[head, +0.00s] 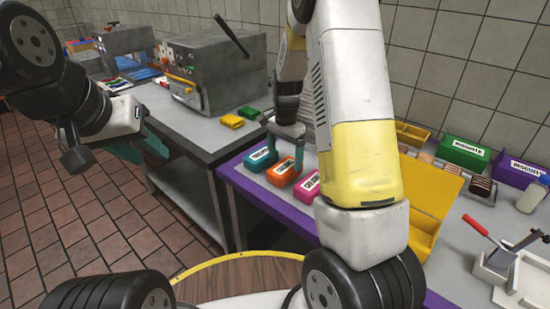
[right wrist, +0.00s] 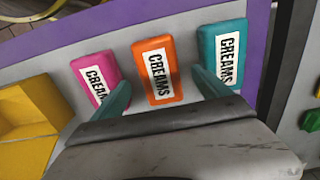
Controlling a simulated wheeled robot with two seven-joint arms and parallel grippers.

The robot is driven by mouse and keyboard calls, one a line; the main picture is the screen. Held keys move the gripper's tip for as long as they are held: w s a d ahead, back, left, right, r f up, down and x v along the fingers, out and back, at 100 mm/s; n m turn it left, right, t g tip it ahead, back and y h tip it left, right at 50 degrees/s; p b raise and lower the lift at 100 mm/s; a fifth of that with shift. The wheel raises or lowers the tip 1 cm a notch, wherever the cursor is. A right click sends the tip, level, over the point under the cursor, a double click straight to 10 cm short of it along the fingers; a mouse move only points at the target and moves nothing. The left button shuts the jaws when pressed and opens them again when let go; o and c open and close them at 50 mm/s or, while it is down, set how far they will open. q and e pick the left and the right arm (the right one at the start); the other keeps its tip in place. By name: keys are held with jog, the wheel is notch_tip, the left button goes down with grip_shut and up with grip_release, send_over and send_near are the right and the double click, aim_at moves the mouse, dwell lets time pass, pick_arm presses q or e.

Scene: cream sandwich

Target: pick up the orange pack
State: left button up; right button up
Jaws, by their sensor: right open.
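The orange pack (head: 283,174), labelled CREAMS, lies on the grey table between a teal pack (head: 260,159) and a pink pack (head: 306,188). My right gripper (head: 285,153) is open and empty, pointing down near the packs. In the right wrist view the orange pack (right wrist: 151,90) shows between the open fingers (right wrist: 163,90), with the pink pack (right wrist: 91,68) on the left and the teal pack (right wrist: 224,45) on the right. Contact cannot be told. My left gripper (head: 143,148) hangs at the left over the floor, away from the packs; its opening is unclear.
A yellow container (head: 431,200) stands right of the packs, partly behind my right arm. Green (head: 463,152) and purple (head: 522,173) biscuit boxes stand behind it. A grey machine (head: 215,75) and small yellow and green packs sit on the table at the back left.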

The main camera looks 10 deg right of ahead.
aim_at(285, 166)
notch_tip(285, 166, down, 5)
jog(key=shift+d+r, duration=0.15)
jog(key=c, duration=1.5)
notch_tip(285, 166, up, 10)
jog(key=shift+f, duration=0.1)
